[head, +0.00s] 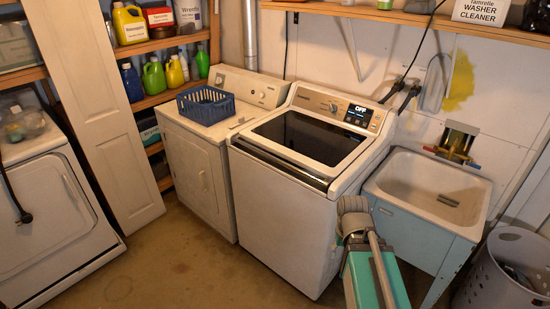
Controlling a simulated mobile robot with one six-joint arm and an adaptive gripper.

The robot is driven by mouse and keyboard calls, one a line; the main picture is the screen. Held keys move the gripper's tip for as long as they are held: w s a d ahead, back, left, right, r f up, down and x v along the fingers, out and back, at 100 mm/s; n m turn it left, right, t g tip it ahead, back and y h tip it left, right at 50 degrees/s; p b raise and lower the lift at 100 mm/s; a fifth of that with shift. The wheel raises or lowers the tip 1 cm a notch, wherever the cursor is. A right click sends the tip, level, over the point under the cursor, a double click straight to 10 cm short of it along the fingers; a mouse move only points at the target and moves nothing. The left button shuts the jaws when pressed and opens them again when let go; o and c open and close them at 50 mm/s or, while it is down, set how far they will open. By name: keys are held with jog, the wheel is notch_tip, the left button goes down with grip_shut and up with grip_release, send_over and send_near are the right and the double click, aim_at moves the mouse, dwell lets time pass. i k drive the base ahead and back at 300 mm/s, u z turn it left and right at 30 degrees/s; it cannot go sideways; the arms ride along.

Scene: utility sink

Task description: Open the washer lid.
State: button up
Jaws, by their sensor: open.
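The washer (285,205) is the white top-loading machine in the middle of the head view. Its lid (305,135) has a dark glass panel in a white frame and lies flat and closed on top. A dark, shiny strip (275,163) runs along the lid's front edge. The control panel (347,110) behind it reads OFF. Part of my arm, grey and teal, shows in front of the washer's right front corner. I cannot make out my gripper's fingers in this view.
A white dryer (195,165) with a blue basket (206,104) on top stands left of the washer. A sink (430,190) stands to the right, with a grey laundry basket (500,275) beyond. A shelf (420,18) runs above. Floor is clear in front.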

aim_at(315, 144)
jog(key=z, duration=0.1)
jog(key=i, duration=1)
jog(key=u, duration=0.1)
